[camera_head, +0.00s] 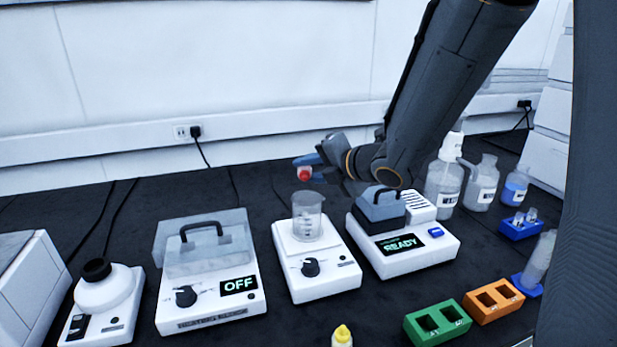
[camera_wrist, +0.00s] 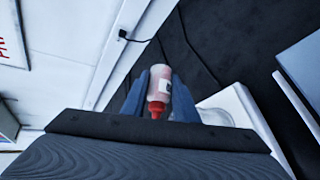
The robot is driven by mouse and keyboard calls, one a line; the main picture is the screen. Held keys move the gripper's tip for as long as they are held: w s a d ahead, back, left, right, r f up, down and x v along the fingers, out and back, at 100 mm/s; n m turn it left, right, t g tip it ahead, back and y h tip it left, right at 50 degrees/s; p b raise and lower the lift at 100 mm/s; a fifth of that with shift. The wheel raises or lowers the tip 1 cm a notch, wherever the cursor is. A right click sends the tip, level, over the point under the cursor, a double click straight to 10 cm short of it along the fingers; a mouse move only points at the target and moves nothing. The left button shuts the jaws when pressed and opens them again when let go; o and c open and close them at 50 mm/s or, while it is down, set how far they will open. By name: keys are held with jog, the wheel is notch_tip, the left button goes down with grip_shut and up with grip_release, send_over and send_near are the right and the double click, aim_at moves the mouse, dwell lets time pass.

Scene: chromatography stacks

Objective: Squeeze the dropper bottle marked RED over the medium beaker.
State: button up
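My gripper (camera_head: 312,163) has blue fingers and is shut on a small dropper bottle with a red tip (camera_head: 304,173). In the wrist view the pale pinkish bottle (camera_wrist: 160,82) sits between both fingers (camera_wrist: 160,104), its red tip toward the gripper base. Its label is too small to read. A clear glass beaker (camera_head: 308,222) stands upright on a white stirrer (camera_head: 325,277) with a black knob. The bottle is held above and behind the beaker in the head view, apart from it. The beaker seems to show partly behind the right finger in the wrist view.
A device reading READY (camera_head: 408,253) stands right of the stirrer, one reading OFF (camera_head: 212,303) left. White-capped bottles (camera_head: 443,187) stand behind right. Green (camera_head: 437,325) and orange (camera_head: 494,300) racks and a yellow-capped bottle (camera_head: 342,336) are in front.

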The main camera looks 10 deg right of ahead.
jog(key=shift+f+t+b, duration=0.1)
jog(key=shift+t+b, duration=0.4)
jog(key=shift+b, duration=1.45)
jog(key=f+n+t+b, duration=0.1)
jog(key=b, duration=0.6)
jog(key=shift+f+y, duration=0.3)
jog(key=t+b, duration=0.1)
jog(key=b, duration=0.1)
jog(key=shift+s+r+n+b, duration=0.1)
jog(key=shift+n+b, duration=0.2)
jog(key=shift+b, duration=0.05)
jog(key=shift+r, duration=0.15)
jog(key=shift+s+d+r+n+t+y+b, duration=0.15)
jog(key=shift+r+n+t+y+b, duration=0.35)
jog(key=shift+b, duration=1.85)
jog(key=shift+f, duration=0.15)
grip_shut()
grip_release()
